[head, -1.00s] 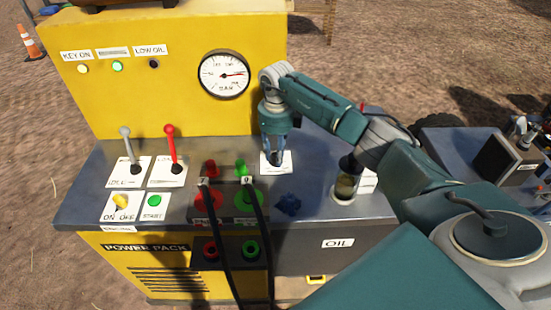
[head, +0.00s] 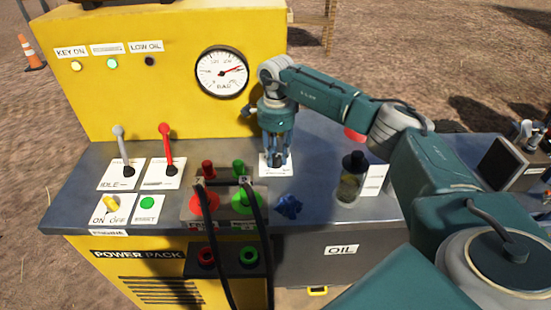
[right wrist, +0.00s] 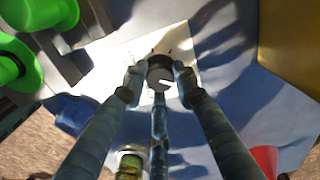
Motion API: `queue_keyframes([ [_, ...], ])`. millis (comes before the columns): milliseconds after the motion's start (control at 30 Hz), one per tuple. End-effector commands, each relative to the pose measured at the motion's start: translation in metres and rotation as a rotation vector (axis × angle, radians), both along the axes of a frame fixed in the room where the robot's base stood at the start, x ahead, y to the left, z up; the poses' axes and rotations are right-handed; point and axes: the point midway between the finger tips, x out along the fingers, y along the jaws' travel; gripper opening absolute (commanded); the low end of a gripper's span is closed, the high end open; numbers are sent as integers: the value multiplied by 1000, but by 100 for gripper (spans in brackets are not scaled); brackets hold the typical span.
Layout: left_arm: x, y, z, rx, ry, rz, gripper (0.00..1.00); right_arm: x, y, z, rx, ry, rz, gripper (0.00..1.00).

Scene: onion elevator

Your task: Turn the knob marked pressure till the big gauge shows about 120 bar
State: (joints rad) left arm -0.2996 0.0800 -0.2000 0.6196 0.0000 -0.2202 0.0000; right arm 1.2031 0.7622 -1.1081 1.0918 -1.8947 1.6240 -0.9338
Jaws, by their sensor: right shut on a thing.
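The big round gauge (head: 222,72) is white, marked BAR, on the yellow panel. Its red needle points right and slightly up; the numbers are too small to read surely. My right gripper (head: 275,158) points down over a white label plate (head: 285,171) on the grey top. In the right wrist view, my right gripper (right wrist: 158,78) has its fingers closed around a small dark round knob (right wrist: 160,74) with a white pointer mark. The knob's label is not legible, and fingers cover part of the knob. My left gripper is out of view.
Black hoses (head: 208,232) run from the red and green couplings left of the gripper. Levers (head: 168,150) stand at the left.

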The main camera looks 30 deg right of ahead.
Motion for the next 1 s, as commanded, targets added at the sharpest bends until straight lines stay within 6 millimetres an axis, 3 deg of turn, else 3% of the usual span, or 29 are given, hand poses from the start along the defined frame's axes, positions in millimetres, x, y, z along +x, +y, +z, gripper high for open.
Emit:
queue_keyframes([
  [1000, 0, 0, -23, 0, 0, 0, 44, 4, -7, 0, -9, 2, 899, 2],
])
